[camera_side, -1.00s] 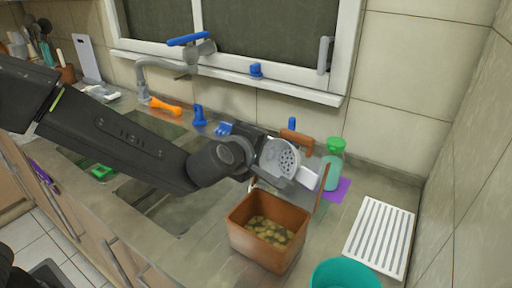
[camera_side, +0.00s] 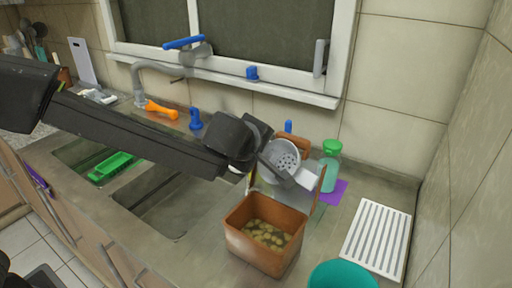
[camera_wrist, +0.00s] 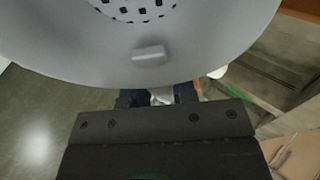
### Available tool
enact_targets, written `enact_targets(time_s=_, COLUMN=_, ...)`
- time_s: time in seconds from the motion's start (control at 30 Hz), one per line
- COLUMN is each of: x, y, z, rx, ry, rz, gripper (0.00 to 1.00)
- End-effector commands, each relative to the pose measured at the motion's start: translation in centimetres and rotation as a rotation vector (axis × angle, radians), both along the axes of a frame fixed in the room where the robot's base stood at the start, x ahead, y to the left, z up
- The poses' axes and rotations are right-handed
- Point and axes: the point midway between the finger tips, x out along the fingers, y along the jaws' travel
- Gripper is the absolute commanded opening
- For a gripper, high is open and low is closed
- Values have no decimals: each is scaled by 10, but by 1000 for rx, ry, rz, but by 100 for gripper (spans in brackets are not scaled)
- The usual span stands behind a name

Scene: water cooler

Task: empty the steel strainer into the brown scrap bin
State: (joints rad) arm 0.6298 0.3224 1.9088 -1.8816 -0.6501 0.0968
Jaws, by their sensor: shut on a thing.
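The steel strainer (camera_side: 283,157) is held above and behind the brown scrap bin, tipped on its side with its perforated face toward the side camera. My gripper (camera_side: 262,160) is shut on it at its left side. In the wrist view, the strainer (camera_wrist: 140,40) fills the top of the picture, and the gripper (camera_wrist: 158,97) meets its edge. The brown scrap bin (camera_side: 256,248) stands open on the counter, with tan lumps inside and its lid raised at the back. I see no contents in the strainer, but its inside is only partly visible.
A green-capped bottle (camera_side: 329,170) stands on a purple cloth (camera_side: 334,191) right of the bin lid. A white slatted rack (camera_side: 377,238) and a teal bowl (camera_side: 342,275) are to the right. The sink with a green tray (camera_side: 113,166) lies left.

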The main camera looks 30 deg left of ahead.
Motion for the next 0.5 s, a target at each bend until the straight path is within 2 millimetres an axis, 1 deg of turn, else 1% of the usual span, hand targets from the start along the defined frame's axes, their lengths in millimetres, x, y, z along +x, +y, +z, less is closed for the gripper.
enact_targets(time_s=0.5, x=4, y=-1, z=-2, rx=53, ry=180, rz=2, gripper=0)
